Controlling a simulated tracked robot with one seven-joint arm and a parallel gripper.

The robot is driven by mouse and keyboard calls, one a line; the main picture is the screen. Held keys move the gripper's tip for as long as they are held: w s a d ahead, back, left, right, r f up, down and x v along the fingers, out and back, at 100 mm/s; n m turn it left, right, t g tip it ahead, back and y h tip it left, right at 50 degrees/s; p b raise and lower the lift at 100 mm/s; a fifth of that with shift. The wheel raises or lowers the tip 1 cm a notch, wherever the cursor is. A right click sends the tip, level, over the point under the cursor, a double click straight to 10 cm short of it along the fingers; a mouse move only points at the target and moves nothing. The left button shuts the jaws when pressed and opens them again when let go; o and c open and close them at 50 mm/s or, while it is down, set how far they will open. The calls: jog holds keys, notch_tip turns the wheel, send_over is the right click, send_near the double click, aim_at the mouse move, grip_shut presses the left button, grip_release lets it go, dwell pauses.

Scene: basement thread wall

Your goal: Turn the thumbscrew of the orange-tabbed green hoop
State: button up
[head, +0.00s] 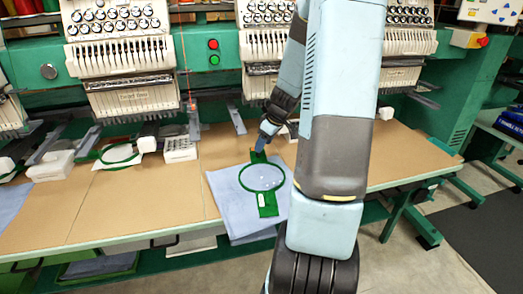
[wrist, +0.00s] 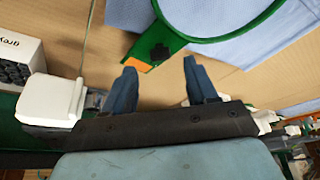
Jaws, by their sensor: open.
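The green hoop (head: 262,191) lies on folded pale blue cloth (head: 224,200) on the table. In the wrist view the hoop (wrist: 222,39) is at the top, and its arm reaches down-left to an orange tab (wrist: 137,66). A dark thumbscrew (wrist: 159,52) stands on that arm beside the tab. My gripper (wrist: 159,64) is open and empty, its two blue fingers apart on either side of the thumbscrew in the picture, the tips just short of it.
Embroidery machine heads (head: 123,52) line the back of the brown table (head: 140,205). Another green hoop (head: 119,153) and a white box (head: 179,149) are to the left. In the wrist view, a box of dark spools (wrist: 15,65) is at left. The front left of the table is clear.

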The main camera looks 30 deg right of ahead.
aim_at(260, 158)
jog(key=shift+x, duration=2.25)
jog(key=c, duration=1.1)
jog(key=shift+o, duration=0.2)
jog(key=shift+s+a+m+h, duration=0.15)
jog(key=shift+m+h, duration=0.3)
jog(key=shift+m, duration=0.7)
jog(key=shift+w+a+m+h, duration=0.1)
jog(key=shift+m+h, duration=0.35)
jog(key=shift+m, duration=0.7)
jog(key=o, duration=1.1)
jog(key=shift+c, duration=0.2)
jog(key=shift+r, duration=0.1)
jog(key=v, duration=1.3)
jog(key=shift+s, duration=0.35)
